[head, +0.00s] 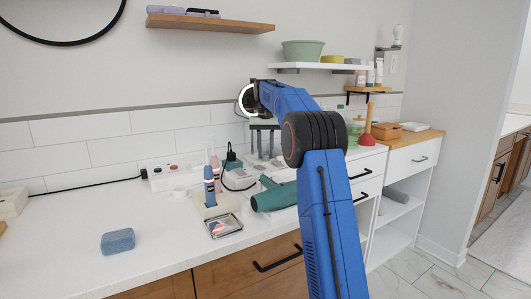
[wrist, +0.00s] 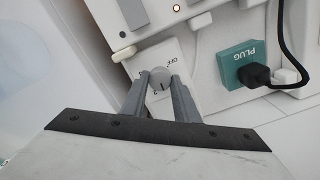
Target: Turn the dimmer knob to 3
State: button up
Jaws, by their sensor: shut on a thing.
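The dimmer knob (wrist: 160,77) is a small round grey knob on a white plate (wrist: 151,57) in the wrist view. A dark line on its face points down the picture, toward my gripper. "OFF" is printed above the knob; the other marks, at its left, are too small to read surely. My gripper (wrist: 161,84) is shut on the knob, with one grey finger on each side. In the head view my gripper (head: 264,142) points down near the wall behind the counter, and I cannot make out the knob there.
A teal plug (wrist: 240,62) with a black cable sits close to the right of the dimmer in the wrist view. In the head view, a toothbrush stand (head: 211,207), a teal hair dryer (head: 273,198) and a blue sponge (head: 118,241) are on the counter. The counter's left front is mostly clear.

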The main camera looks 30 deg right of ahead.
jog(key=m, duration=1.3)
jog(key=shift+m, duration=0.4)
jog(key=m, duration=0.4)
jog(key=shift+r+m, duration=0.1)
jog(key=shift+m, duration=2)
jog(key=o, duration=1.1)
jog(key=shift+c, duration=0.2)
